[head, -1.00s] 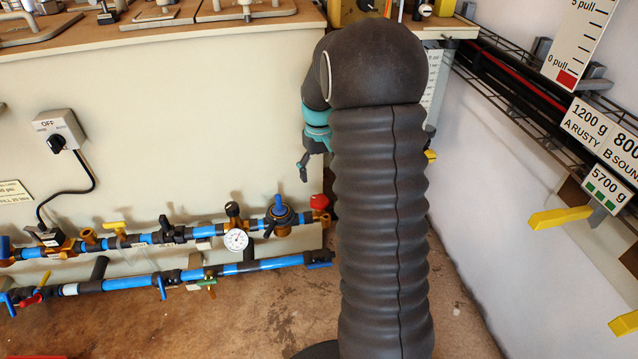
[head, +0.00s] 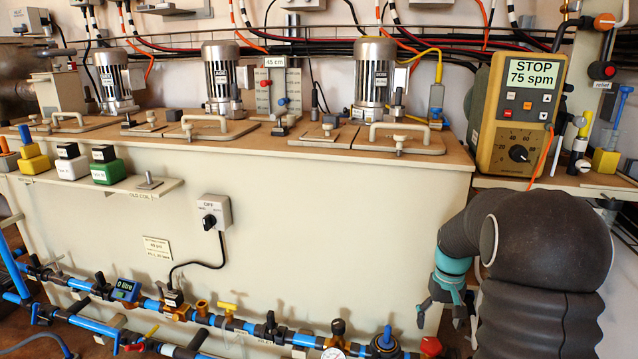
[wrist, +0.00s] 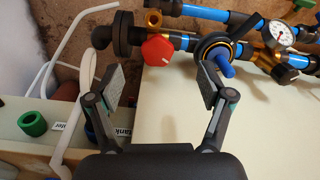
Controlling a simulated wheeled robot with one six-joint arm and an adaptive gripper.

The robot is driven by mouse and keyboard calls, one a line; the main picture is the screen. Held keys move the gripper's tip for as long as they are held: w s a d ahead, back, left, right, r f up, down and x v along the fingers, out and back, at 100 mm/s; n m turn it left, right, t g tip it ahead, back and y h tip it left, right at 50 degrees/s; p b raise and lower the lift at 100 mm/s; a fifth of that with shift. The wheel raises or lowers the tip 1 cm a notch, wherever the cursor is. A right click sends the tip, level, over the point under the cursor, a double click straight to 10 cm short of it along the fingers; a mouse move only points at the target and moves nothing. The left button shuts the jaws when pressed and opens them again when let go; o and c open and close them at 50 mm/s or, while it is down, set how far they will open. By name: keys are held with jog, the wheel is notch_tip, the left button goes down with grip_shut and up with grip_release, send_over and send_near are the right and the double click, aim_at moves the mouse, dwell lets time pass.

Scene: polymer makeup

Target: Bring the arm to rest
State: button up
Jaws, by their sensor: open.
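My gripper (head: 440,309) is at the lower right in the head view, hanging beside the ribbed sleeve of my own arm, near the right end of the cream tank cabinet (head: 330,215). In the wrist view my gripper (wrist: 161,85) has its two fingers wide apart with nothing between the pads. Beyond the fingers are a red knob (wrist: 157,50) and a blue-handled valve (wrist: 225,65) on the pipes. I cannot tell how far the fingertips are from them. My arm looks folded, with its elbow high.
Blue pipes (head: 95,327) with valves run along the cabinet's foot. A yellow controller (head: 520,110) reading "STOP 75 spm" stands at the right, above my arm. Silver motors (head: 374,75) stand on the cabinet top. A shelf (head: 135,188) holds small bottles. White tubes (wrist: 75,60) hang at the wrist view's left.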

jog(key=s+a+r+t+p, duration=0.1)
jog(key=s+a+r+t, duration=0.1)
jog(key=s+a+r, duration=0.3)
jog(key=s+a+r+t+p, duration=0.1)
jog(key=s+a+r+t, duration=0.1)
jog(key=s+a+r, duration=0.3)
jog(key=s+a+r+n+t+p, duration=0.1)
jog(key=s+a+r, duration=0.4)
jog(key=s+r, duration=0.5)
jog(key=shift+s+a+t+p, duration=0.3)
jog(key=shift+s+t+p, duration=0.25)
jog(key=shift+s, duration=2.5)
